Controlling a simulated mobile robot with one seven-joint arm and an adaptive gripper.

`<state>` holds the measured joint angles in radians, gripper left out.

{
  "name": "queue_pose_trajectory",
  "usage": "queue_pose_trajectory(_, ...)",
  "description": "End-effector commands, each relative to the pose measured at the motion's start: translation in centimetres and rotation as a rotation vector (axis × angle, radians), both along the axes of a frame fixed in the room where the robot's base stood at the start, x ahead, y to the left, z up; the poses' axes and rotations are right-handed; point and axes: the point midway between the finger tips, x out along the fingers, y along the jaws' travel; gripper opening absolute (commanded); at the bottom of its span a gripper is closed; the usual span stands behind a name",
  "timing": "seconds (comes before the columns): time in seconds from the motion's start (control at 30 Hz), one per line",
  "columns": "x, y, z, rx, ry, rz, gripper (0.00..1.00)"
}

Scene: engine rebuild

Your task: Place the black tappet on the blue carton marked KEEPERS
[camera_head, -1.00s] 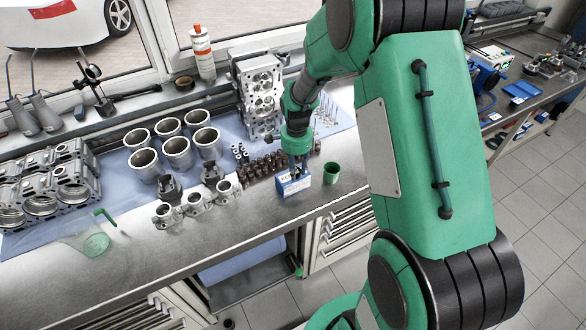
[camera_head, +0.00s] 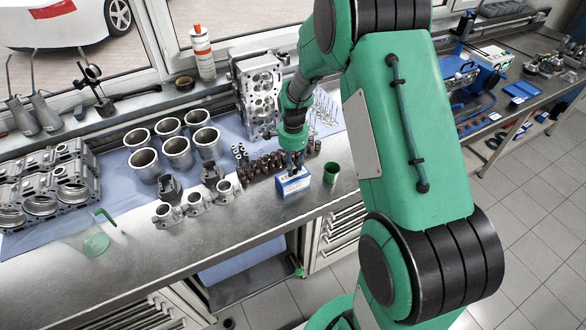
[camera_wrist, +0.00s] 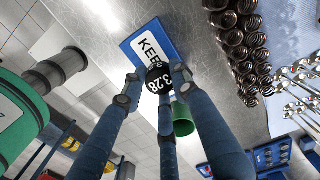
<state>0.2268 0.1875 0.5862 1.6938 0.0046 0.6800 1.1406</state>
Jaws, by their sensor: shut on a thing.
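The black tappet (camera_wrist: 160,80), with white figures ending "3.28" on its face, is held between the fingertips of my gripper (camera_wrist: 154,84) in the wrist view. The blue carton (camera_wrist: 170,52) with a white KEEPERS label lies right behind the tappet, which covers the end of the word. In the head view the carton (camera_head: 293,187) stands near the bench's front edge, and my gripper (camera_head: 295,166) points down just over it. The tappet is too small to make out there. I cannot tell whether it touches the carton.
A green cup (camera_head: 331,173) stands close to the right of the carton. Dark valve springs (camera_head: 262,168) stand close behind and to the left. Silver housings (camera_head: 195,203) and cylinder liners (camera_head: 177,152) are further left.

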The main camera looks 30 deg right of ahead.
Motion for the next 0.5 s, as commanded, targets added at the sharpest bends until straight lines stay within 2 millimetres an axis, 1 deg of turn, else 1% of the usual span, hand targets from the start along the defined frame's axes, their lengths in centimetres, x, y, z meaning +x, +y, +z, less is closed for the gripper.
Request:
queue_pose_trajectory(0.03,0.0,0.0,-0.7,0.001,0.001,0.0,0.02)
queue_pose_trajectory(0.17,0.1,0.0,-1.5,-0.001,-0.002,0.0,0.02)
queue_pose_trajectory(0.5,0.1,0.0,-1.7,-0.001,-0.002,0.0,0.02)
